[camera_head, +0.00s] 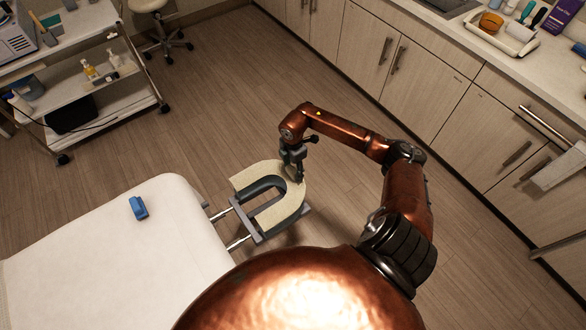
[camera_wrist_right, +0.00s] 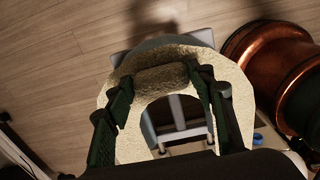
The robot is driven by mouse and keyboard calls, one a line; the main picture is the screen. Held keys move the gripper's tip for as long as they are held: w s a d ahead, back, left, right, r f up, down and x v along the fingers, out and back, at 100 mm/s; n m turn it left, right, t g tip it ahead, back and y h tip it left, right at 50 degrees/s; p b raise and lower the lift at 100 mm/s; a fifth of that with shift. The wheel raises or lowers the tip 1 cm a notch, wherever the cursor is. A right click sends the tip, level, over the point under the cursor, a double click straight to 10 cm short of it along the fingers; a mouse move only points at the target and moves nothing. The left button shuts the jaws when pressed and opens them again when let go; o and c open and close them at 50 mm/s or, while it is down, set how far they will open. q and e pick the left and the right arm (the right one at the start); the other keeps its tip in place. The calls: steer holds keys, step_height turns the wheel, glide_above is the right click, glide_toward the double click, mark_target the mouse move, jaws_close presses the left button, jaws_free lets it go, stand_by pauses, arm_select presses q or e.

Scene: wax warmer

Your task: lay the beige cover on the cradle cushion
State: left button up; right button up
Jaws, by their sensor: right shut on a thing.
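The beige cover (camera_head: 288,208) is a horseshoe-shaped piece; it also shows in the right wrist view (camera_wrist_right: 129,146). My right gripper (camera_head: 293,174) is shut on the rounded closed end of the cover, with a pinched fold between its fingers in the right wrist view (camera_wrist_right: 165,77). The dark grey-blue cradle cushion (camera_head: 262,186) shows inside the cover's curve in the head view, and a grey edge of it shows past the cover in the wrist view (camera_wrist_right: 168,42). The cover overlaps the cushion but looks offset; I cannot tell whether they touch. My left gripper is out of view.
The cradle's metal rods (camera_head: 238,243) join it to the white treatment table (camera_head: 105,250). A small blue object (camera_head: 139,208) lies on that table. A white trolley (camera_head: 110,105) stands at the upper left, and cabinets (camera_head: 440,100) line the right. Open floor surrounds the cradle's far side.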

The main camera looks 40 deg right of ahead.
steer(key=shift+d, duration=0.2)
steer(key=shift+f, duration=0.1)
steer(key=shift+f+b, duration=0.9)
steer(key=shift+f, duration=1.25)
steer(key=shift+f, duration=0.15)
steer(key=shift+f, duration=0.2)
